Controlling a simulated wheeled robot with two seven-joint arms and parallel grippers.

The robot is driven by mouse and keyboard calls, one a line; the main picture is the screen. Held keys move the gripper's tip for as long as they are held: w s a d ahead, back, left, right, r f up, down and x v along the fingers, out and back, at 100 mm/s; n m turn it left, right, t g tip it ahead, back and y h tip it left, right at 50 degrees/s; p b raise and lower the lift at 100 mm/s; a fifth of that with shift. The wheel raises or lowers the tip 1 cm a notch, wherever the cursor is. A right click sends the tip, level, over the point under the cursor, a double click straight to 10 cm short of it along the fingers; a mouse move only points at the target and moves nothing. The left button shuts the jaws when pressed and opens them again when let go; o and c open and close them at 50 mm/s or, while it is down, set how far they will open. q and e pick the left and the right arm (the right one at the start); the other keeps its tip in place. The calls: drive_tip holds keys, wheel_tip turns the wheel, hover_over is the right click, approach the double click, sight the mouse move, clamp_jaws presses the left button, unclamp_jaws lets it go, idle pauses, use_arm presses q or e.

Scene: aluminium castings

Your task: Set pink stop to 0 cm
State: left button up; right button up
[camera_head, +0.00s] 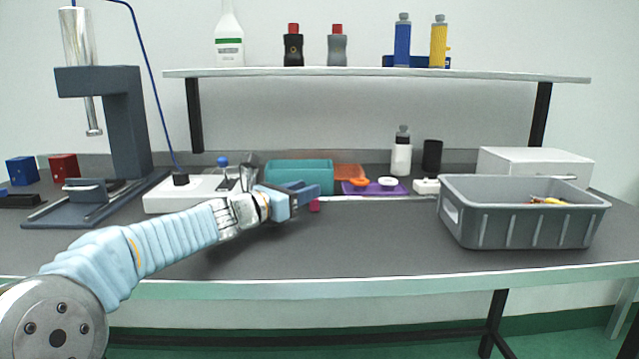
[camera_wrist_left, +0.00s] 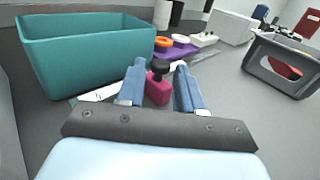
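The pink stop (camera_head: 314,206) is a small pink block that shows just beneath my left gripper (camera_head: 308,190) in the head view. In the left wrist view the pink stop (camera_wrist_left: 158,91) has a black knob on top and stands between the two blue fingers of my left gripper (camera_wrist_left: 160,64). The fingers are open, with a gap visible on each side of the stop. A pale rail (camera_head: 375,198) runs to the right from the stop. Its scale marks are too small to read, and part of it is hidden behind my gripper. My right gripper is not in view.
A teal bin (camera_wrist_left: 90,55) stands close on the left of my left gripper. A purple tray (camera_head: 374,188) with orange and white rings lies behind the rail. A grey crate (camera_head: 520,230) stands at the right. The bench front is clear.

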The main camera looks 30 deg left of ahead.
use_arm(q)
drive_tip(key=x, duration=0.5)
drive_tip(key=shift+w+d+p, duration=0.1)
drive_tip(key=shift+w+p, duration=0.15)
drive_tip(key=shift+p, duration=0.1)
clamp_jaws()
